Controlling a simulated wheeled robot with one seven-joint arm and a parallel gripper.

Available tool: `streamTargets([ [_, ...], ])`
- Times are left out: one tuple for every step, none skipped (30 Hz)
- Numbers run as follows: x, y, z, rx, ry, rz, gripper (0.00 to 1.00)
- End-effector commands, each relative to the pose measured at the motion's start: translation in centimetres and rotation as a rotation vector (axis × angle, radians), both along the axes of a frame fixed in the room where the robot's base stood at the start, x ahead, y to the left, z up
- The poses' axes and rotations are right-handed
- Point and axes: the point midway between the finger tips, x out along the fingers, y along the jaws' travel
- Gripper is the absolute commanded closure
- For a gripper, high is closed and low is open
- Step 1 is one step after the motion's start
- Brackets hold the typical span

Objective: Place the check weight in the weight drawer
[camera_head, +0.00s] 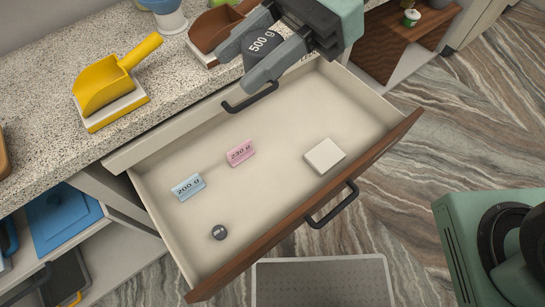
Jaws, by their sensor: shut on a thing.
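The check weight (262,45) is a dark grey piece marked "500 g". My gripper (258,55) is shut on it, with one grey finger on each side. It is held above the back edge of the weight drawer, near the counter's front. The weight drawer (290,220) is pulled open, with a cream inside and a brown wooden front with a black handle. Inside it are a blue card (188,187) marked "200 g", a pink card (240,152) that seems to read "250 g", a small dark round weight (219,232) and a cream square block (324,156).
A yellow scoop (112,80) rests on a stand on the speckled counter (40,80). A brown scoop (212,28) is behind my gripper. A blue item (52,212) sits on a shelf below the counter. A grey mat (320,282) lies on the floor. The drawer's middle has free room.

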Motion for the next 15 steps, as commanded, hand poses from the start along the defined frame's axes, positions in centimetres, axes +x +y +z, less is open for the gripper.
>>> streamTargets([
  [0.0, 0.0, -1.8, 0.001, 0.000, 0.000, 0.99],
  [0.0, 0.0, -2.4, 0.001, 0.000, 0.000, 0.99],
  [0.0, 0.0, -3.4, 0.001, 0.000, 0.000, 0.99],
  [0.0, 0.0, -4.2, 0.001, 0.000, 0.000, 0.99],
  [0.0, 0.0, -5.0, 0.001, 0.000, 0.000, 0.99],
  [0.0, 0.0, -6.3, 0.001, 0.000, 0.000, 0.99],
  [0.0, 0.0, -7.2, 0.001, 0.000, 0.000, 0.99],
  [0.0, 0.0, -8.1, 0.001, 0.000, 0.000, 0.99],
  [0.0, 0.0, -9.2, 0.001, 0.000, 0.000, 0.99],
  [0.0, 0.0, -10.0, 0.001, 0.000, 0.000, 0.99],
  [0.0, 0.0, -10.9, 0.001, 0.000, 0.000, 0.99],
  [0.0, 0.0, -12.0, 0.001, 0.000, 0.000, 0.99],
  [0.0, 0.0, -12.8, 0.001, 0.000, 0.000, 0.99],
  [0.0, 0.0, -13.7, 0.001, 0.000, 0.000, 0.99],
  [0.0, 0.0, -14.8, 0.001, 0.000, 0.000, 0.99],
])
